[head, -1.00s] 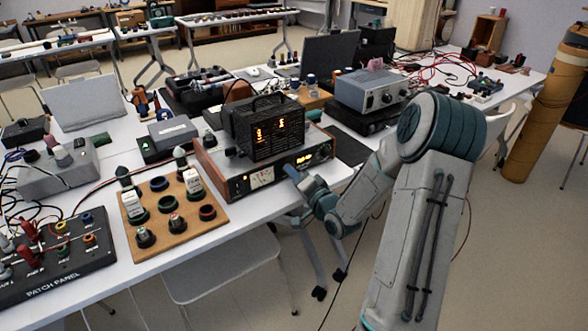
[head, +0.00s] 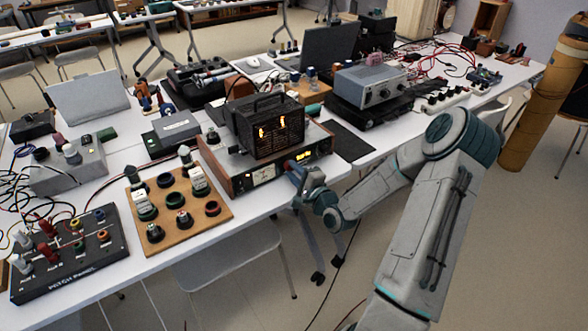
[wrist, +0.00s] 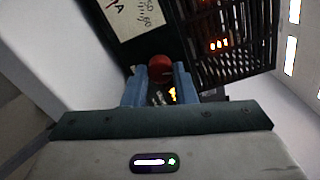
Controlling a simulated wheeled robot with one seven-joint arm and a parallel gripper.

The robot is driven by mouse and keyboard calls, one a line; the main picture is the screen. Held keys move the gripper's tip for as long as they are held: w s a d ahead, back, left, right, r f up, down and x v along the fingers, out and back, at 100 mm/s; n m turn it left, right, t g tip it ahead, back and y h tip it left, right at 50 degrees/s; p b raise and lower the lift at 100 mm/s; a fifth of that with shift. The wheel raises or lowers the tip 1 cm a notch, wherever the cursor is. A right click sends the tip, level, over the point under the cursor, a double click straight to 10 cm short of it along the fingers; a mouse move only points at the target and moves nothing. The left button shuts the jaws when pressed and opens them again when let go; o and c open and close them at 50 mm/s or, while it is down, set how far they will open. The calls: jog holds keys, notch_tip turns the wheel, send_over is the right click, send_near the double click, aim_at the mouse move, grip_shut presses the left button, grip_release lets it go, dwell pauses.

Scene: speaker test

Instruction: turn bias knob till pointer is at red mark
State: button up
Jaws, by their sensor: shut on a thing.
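The wood-sided amplifier (head: 238,183) stands at the table's front edge, with a lit meter (head: 263,173) and a yellow display (head: 303,155) on its front. My gripper (head: 292,170) is at the front panel, right of the meter in the head view. In the wrist view, a red knob (wrist: 160,68) sits between the blue fingertips of my gripper (wrist: 161,76), which are shut on it. Part of the cream meter face (wrist: 130,14) shows there with dark lettering. My fingers hide the knob in the head view.
A black caged box (head: 265,125) with glowing tubes sits on the amplifier, close to my fingers in the wrist view. A wooden board of sockets (head: 190,228) and a patch panel (head: 70,255) lie left. The floor before the table is open, apart from chairs and table legs.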

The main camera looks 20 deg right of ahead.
jog(key=shift+m, duration=0.3)
jog(key=o, duration=1)
jog(key=v, duration=1.4)
